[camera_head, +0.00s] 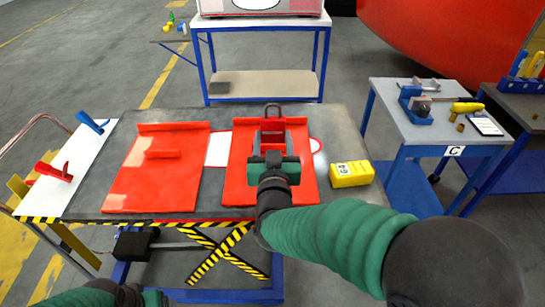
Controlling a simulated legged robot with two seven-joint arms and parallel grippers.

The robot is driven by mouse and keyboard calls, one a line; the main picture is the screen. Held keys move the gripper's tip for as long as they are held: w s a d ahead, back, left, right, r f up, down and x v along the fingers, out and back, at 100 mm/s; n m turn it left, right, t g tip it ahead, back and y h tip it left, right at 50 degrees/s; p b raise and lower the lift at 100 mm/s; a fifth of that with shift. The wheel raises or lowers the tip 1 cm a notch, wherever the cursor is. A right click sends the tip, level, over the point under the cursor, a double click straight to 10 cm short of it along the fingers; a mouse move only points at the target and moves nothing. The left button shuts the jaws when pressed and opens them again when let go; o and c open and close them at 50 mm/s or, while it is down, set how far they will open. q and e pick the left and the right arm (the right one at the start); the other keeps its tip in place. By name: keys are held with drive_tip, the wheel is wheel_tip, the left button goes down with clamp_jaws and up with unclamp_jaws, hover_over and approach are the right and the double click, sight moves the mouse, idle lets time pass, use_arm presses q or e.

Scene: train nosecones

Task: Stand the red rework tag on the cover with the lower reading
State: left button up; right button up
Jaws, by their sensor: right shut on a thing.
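Two red covers lie side by side on the dark lift table: a left cover (130,188) with pale patches, and a right cover (240,185).
A side table (440,131) at the right holds a vice, a yellow tool and a small device. A shelf rack (262,84) stands behind. Bare tabletop shows around the covers.

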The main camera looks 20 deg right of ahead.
drive_tip(key=f+b, duration=0.2)
drive_tip(key=f, duration=0.3)
drive_tip(key=f+b, duration=0.2)
drive_tip(key=f, duration=0.3)
drive_tip(key=f+b, duration=0.2)
drive_tip(key=f, duration=0.3)
drive_tip(key=shift+w+a+f, duration=0.1)
drive_tip(key=shift+w+a, duration=0.2)
drive_tip(key=shift+a+f, duration=0.1)
drive_tip(key=shift+f, duration=0.1)
use_arm(q)
drive_tip(key=s+x, duration=0.1)
drive_tip(key=x, duration=0.7)
drive_tip(key=shift+s+a+f, duration=0.15)
drive_tip(key=shift+s+a, duration=0.05)
drive_tip(key=shift+a, duration=0.15)
use_arm(e)
drive_tip(key=shift+r, duration=0.1)
drive_tip(key=shift+b, duration=0.3)
drive_tip(key=o, duration=1.5)
use_arm(q)
drive_tip(key=shift+d+f, duration=0.1)
